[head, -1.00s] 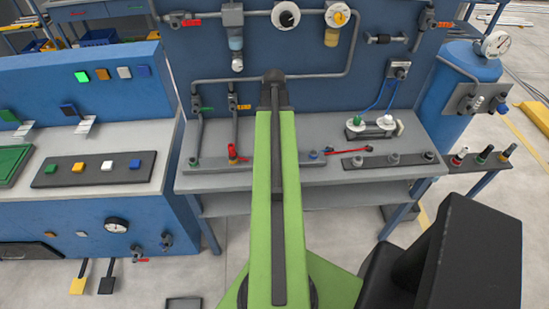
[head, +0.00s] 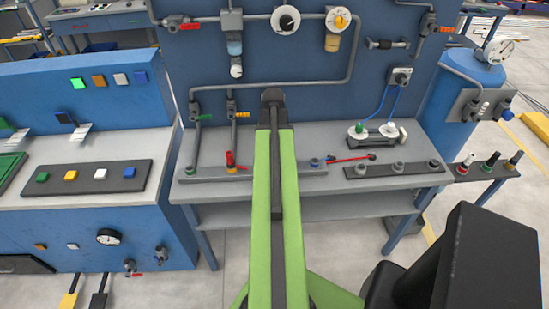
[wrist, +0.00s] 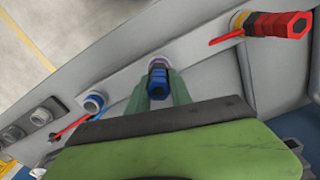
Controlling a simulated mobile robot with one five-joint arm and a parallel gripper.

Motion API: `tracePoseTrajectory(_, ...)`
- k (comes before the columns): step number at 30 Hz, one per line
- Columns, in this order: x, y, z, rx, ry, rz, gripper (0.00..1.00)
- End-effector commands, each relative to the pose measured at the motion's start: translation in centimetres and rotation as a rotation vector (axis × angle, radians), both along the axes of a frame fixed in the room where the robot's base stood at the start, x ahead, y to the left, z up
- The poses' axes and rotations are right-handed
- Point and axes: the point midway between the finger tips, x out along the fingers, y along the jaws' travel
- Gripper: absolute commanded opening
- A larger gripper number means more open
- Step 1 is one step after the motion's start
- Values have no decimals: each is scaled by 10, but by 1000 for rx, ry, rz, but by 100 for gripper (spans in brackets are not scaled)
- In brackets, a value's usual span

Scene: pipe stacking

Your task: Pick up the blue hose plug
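The blue hose plug (wrist: 157,80) shows in the middle of the wrist view, its dark hexagonal end towards the camera. A pale purple ring (wrist: 160,61) is right behind it, at the pale strip of ports; I cannot tell whether the two are joined. A dark bar and a green body of mine fill the bottom of the wrist view, just below the plug. In the head view my arm covers this part of the bench, and plug and gripper are hidden.
A red plug (wrist: 265,23) sits in a yellow port and shows in the head view (head: 231,160). A blue-ringed port (wrist: 93,104) has a red lever. Several grey sockets (head: 397,167) lie right. Other plugs (head: 490,163) stand on a side shelf (head: 478,175).

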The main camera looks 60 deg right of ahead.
Motion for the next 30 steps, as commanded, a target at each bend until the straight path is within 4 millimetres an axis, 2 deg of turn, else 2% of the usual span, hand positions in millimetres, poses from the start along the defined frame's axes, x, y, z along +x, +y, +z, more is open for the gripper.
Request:
tracePoseTrajectory(1,0,0,0,0,0,0,18)
tracePoseTrajectory(5,0,0,0,0,0,0,1)
tracePoseTrajectory(6,0,0,0,0,0,0,0)
tracePoseTrajectory(30,0,0,0,0,0,1,0)
